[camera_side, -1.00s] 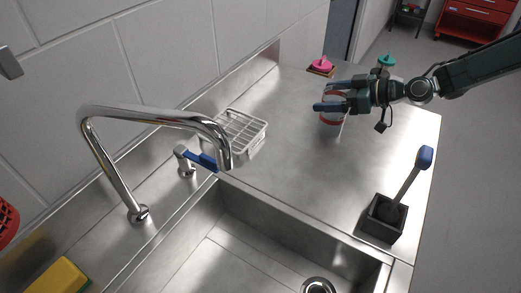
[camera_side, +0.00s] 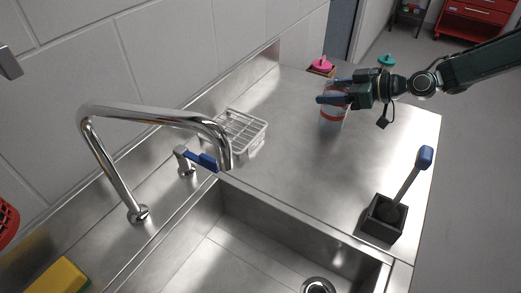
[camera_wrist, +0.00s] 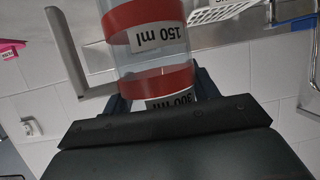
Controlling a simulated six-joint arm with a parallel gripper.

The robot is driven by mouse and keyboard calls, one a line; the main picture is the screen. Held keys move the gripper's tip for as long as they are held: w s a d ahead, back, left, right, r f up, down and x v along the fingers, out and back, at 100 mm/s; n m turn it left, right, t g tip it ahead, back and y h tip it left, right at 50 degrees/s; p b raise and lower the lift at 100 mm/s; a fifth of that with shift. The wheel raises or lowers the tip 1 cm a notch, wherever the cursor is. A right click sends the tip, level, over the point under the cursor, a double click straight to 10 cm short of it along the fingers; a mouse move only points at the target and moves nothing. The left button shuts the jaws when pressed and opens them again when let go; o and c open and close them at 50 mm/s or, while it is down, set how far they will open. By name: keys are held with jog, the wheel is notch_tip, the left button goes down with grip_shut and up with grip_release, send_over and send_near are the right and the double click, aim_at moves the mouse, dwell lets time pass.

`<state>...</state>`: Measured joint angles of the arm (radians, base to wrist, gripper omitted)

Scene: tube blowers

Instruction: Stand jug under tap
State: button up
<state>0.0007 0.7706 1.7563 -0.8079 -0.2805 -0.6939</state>
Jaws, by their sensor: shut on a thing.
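The jug (camera_side: 334,113) is a clear cylinder with red bands, upright on the far part of the steel counter. In the wrist view the jug (camera_wrist: 150,40) fills the middle, its labels reading 150 ml and 300 ml, with a grey handle (camera_wrist: 68,48) at its left. My gripper (camera_side: 327,92) is shut on the jug near its upper part, with a finger on each side. The chrome tap (camera_side: 160,117) arches over the sink at the left, its spout end (camera_side: 226,160) pointing down. The blue tap lever (camera_side: 207,162) stands beside it.
The sink basin (camera_side: 240,250) lies in front with a drain at the bottom. A wire rack (camera_side: 240,132) stands between the jug and the tap. A brush (camera_side: 409,180) stands in a dark holder (camera_side: 384,218) at the right.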

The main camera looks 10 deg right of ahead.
notch_tip(320, 180, up, 19)
jog(key=shift+f, duration=0.2)
dwell(0.3)
jog(key=shift+d, duration=0.1)
dwell(0.4)
